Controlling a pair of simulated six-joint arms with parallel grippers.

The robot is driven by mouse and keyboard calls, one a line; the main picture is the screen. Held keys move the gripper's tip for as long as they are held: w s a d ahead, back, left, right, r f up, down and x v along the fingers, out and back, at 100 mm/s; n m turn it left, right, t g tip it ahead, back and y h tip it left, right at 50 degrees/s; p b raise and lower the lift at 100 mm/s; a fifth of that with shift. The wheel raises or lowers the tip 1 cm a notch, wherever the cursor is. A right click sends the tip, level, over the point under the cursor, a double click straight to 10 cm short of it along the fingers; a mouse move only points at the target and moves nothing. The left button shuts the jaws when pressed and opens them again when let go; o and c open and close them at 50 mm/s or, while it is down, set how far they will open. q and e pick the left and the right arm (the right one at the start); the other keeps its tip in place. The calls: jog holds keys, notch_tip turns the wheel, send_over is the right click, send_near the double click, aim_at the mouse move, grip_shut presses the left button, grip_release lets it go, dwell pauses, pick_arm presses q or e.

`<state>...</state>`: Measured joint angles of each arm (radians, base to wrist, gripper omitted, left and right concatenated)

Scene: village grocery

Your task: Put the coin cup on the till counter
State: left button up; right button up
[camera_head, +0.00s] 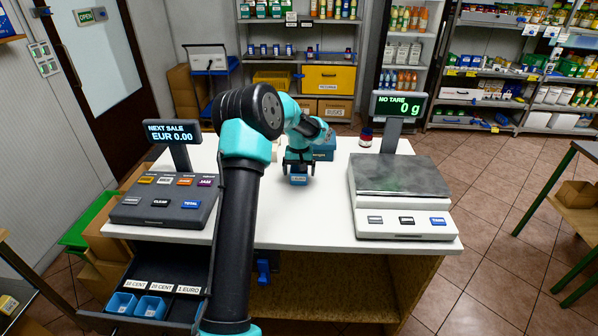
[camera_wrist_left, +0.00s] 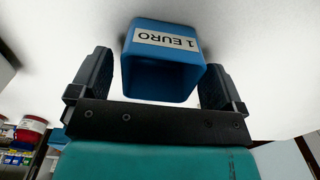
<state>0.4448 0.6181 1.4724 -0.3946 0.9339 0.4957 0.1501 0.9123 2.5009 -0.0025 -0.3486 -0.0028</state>
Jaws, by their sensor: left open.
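The coin cup (camera_wrist_left: 162,78) is a small blue box with a white "1 EURO" label. In the left wrist view it is on the white till counter (camera_wrist_left: 265,60), between the two fingers of my left gripper (camera_wrist_left: 157,65). The fingers are open, one on each side of the cup, with small gaps showing. In the head view my left gripper (camera_head: 298,167) points down over the middle of the counter (camera_head: 318,225), with the blue cup (camera_head: 298,180) low between its fingers. My right gripper is not in view.
The till (camera_head: 165,200) stands left on the counter and the scale (camera_head: 400,190) right.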

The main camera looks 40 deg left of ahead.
pick_arm(q)
notch_tip(320, 180, up, 12)
dwell(0.5)
jog(key=shift+c, duration=0.3)
